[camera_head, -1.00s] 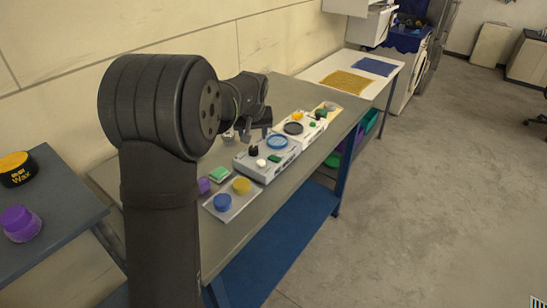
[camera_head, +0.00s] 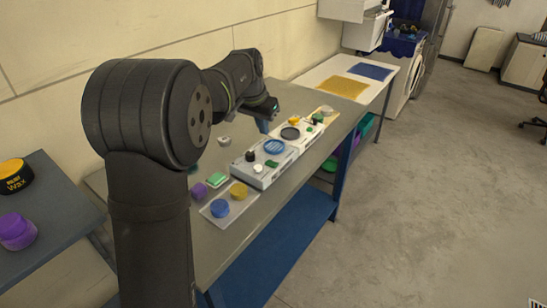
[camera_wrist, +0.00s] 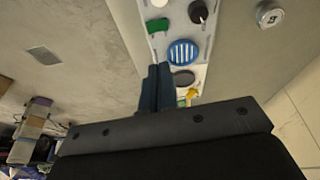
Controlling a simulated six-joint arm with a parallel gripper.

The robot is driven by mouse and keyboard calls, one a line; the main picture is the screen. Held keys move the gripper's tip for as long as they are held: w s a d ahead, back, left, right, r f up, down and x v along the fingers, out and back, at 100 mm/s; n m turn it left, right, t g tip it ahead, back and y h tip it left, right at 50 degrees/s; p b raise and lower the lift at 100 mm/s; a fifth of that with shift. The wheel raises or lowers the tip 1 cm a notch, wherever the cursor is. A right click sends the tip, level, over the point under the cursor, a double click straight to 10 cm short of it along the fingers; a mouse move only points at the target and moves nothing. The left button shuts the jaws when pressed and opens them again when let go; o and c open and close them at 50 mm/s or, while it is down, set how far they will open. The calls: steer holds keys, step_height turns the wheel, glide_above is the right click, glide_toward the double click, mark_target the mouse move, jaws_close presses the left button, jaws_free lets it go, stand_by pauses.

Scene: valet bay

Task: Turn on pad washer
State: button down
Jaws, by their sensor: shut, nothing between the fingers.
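Two pale control units sit in a row on the grey bench. The nearer unit (camera_head: 266,177) has a blue round grille (camera_head: 274,147), a black knob (camera_head: 250,155), a green button (camera_head: 272,163) and a white button (camera_head: 258,168). The farther unit has a black disc (camera_head: 290,133) and a yellow knob (camera_head: 291,120). I cannot tell from markings which is the pad washer. My gripper (camera_head: 264,127) is shut and empty, above the bench near the back of the units. In the wrist view its fingers (camera_wrist: 157,88) are together, beside the blue grille (camera_wrist: 183,53) and over the units' edge.
A silver round item (camera_head: 224,141) is on the bench behind. The wall closes the left; floor is open on the right.

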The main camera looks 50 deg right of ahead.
steer(key=shift+s+r+m+g, duration=0.3)
steer(key=shift+s+r+m, duration=0.1)
steer(key=shift+r+m, duration=0.25)
steer(key=shift+f, duration=0.2)
glide_toward(275, 164)
steer(key=x, duration=0.5)
steer(key=shift+d, duration=0.4)
steer(key=shift+f, duration=0.75)
steer(key=shift+s+f, duration=0.2)
steer(key=shift+f, duration=0.1)
steer(key=shift+w, duration=0.15)
steer(key=shift+w+r, duration=0.3)
steer(key=shift+w, duration=0.35)
steer(key=shift+r, duration=0.1)
